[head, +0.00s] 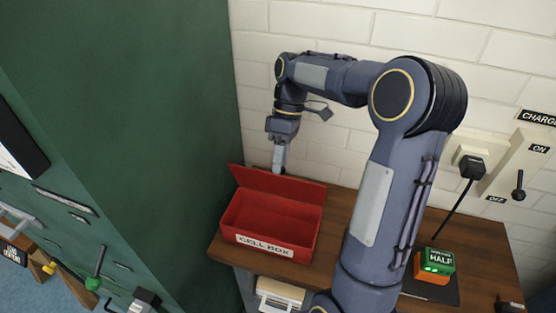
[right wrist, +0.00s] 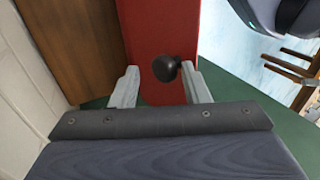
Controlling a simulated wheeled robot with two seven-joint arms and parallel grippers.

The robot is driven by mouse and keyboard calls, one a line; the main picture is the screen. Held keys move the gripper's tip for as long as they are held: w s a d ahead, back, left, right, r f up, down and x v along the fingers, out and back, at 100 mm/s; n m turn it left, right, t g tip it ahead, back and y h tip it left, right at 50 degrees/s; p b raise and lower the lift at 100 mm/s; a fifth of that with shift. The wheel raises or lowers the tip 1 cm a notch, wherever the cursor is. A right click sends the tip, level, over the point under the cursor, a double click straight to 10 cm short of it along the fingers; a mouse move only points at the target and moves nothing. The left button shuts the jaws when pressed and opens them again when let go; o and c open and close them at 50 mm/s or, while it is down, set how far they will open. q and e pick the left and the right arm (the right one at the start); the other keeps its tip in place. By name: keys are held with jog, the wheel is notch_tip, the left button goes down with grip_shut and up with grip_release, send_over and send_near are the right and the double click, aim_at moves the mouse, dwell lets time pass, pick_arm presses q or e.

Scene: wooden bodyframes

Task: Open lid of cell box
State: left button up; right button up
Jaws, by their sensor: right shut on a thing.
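The red cell box (head: 270,246) stands on the wooden bench, with a white "CELL BOX" label on its front. Its red lid (head: 285,186) is swung up at the back, and the inside shows and looks empty. My right gripper (head: 278,168) is at the upper back edge of the lid. In the right wrist view, a dark round knob (right wrist: 167,68) on the red lid (right wrist: 158,30) sits between the fingers of my right gripper (right wrist: 162,85), which is shut on it. My left gripper is not in view.
A green and orange block (head: 434,265) marked "HALF" sits on a dark pad at the bench's right. A charge switch panel (head: 520,165) and a plug are on the white brick wall. A green panel (head: 130,110) stands left of the bench (head: 335,215).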

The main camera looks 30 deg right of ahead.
pick_arm(q)
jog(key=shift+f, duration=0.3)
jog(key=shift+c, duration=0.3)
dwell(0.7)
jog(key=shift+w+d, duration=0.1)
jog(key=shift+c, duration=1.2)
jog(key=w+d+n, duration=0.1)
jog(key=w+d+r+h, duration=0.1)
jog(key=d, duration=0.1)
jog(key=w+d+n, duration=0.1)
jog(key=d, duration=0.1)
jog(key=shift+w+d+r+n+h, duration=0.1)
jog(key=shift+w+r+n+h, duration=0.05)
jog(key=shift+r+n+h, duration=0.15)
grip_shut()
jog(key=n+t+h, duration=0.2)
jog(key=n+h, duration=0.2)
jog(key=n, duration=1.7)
send_near(277, 182)
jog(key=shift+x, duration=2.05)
